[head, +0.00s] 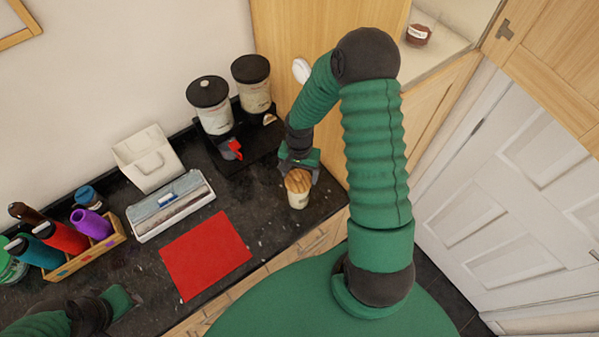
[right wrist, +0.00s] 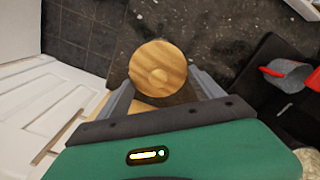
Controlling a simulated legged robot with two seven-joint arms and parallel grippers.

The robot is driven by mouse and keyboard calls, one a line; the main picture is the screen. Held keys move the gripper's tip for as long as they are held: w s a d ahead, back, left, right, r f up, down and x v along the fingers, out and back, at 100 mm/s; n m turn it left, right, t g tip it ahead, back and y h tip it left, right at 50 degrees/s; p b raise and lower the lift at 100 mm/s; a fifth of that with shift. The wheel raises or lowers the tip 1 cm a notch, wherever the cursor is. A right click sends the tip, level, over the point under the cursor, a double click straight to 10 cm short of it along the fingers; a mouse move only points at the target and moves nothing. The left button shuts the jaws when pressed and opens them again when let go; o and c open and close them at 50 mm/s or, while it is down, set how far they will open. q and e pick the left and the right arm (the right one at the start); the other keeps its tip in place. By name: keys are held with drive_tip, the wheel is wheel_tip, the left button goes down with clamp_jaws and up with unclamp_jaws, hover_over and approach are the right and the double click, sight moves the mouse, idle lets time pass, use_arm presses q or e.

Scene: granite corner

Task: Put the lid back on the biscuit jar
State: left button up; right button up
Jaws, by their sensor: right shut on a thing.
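The biscuit jar (head: 298,201) is a small cream jar with a label, standing near the front right edge of the dark counter. The round wooden lid (head: 298,181) is over its mouth in the head view; I cannot tell whether it is fully seated. In the right wrist view the lid (right wrist: 158,68) shows from above with its round knob, and hides the jar. My right gripper (head: 300,172) is shut on the lid, a finger at each side. My left gripper (head: 124,301) is low at the left, its fingers too unclear to read.
Two black-lidded canisters (head: 213,110) stand behind on a black tray, with a red scoop (head: 233,149) near them. A red mat (head: 206,256), a box dispenser (head: 171,206), a white container (head: 148,160) and a wooden rack of bottles (head: 84,250) lie to the left.

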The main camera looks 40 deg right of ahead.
drive_tip(key=o, duration=1.4)
drive_tip(key=shift+r+p, duration=3)
drive_tip(key=shift+r, duration=0.55)
drive_tip(key=shift+c, duration=0.5)
drive_tip(key=shift+f, duration=0.1)
clamp_jaws()
